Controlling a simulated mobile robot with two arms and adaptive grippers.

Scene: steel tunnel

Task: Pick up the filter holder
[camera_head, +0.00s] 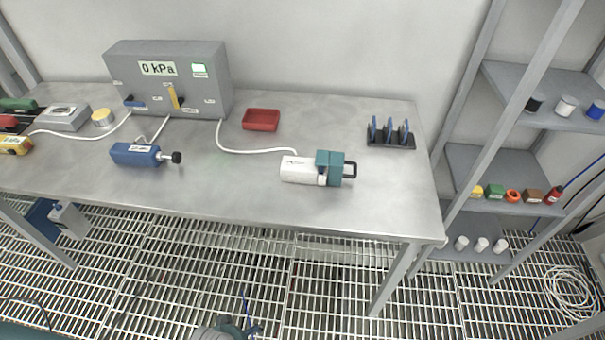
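A white cylinder with a teal block and a black handle (305,170) lies on its side on the steel table, right of centre. It looks like the filter holder, though no readable label confirms it. A white hose (245,150) runs from its left end to the grey gauge box (205,85), which reads 0 kPa. Nothing is touching the holder except the table and hose. Neither gripper can be made out. Only a grey and dark part, probably mine, shows at the bottom edge, well below the table.
A black rack with blue discs (391,140) stands right of the holder, and a red tray (261,120) behind it. A blue cylinder with a black knob (137,155) lies left. Grey shelves (490,175) stand at the right. The table's front edge (330,232) is clear.

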